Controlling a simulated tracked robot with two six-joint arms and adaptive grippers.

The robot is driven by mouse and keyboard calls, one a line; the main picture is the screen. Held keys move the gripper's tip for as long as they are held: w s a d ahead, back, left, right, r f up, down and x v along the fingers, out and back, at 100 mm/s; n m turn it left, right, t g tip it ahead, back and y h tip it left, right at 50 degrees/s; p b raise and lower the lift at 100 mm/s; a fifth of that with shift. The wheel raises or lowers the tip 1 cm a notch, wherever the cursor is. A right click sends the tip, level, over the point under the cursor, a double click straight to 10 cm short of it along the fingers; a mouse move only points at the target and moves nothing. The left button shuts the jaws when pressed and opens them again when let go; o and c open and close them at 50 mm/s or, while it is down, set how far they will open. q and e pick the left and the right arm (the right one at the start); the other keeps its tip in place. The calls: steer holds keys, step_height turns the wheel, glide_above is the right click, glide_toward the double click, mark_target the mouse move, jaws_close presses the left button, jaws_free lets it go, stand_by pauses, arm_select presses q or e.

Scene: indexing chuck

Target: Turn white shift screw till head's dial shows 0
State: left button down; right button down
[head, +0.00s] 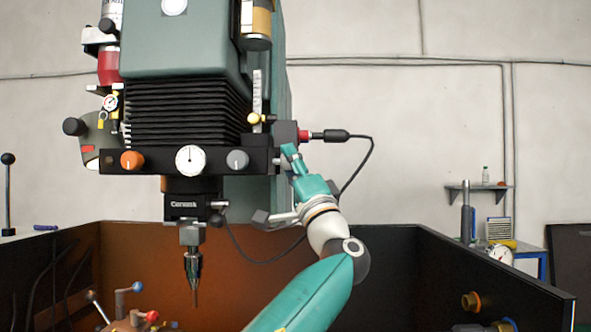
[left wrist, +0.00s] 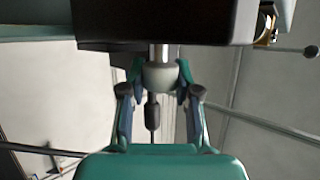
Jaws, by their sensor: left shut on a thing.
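The white shift screw (left wrist: 160,76) shows in the left wrist view as a pale round knob on a short metal shaft under a dark block. My left gripper (left wrist: 160,80) is shut on it, one finger on each side. In the head view my left gripper (head: 292,153) is at the right end of the black bar under the machine head; the screw is hard to make out there. The white dial (head: 190,159) is on the front of that bar. Its dark needle points roughly upward, but its numbers are too small to read. My right gripper is not in view.
An orange knob (head: 132,160) and a grey knob (head: 237,160) flank the dial. A black cable (head: 366,170) loops close by my left arm. The spindle tool (head: 194,275) hangs below the head. Dark enclosure walls (head: 480,260) stand around the work area.

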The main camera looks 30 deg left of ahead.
arm_select(q)
steer(key=shift+f+g, duration=0.15)
steer(key=shift+g, duration=0.15)
steer(key=c, duration=0.8)
jaws_free()
steer(key=shift+w+a, duration=0.15)
steer(key=shift+a, duration=0.05)
steer(key=shift+d, duration=0.1)
steer(key=shift+s+d+f, duration=0.25)
steer(key=shift+d, duration=0.1)
steer(key=v, duration=1.1)
steer(key=shift+f, duration=0.2)
steer(key=shift+a, duration=0.1)
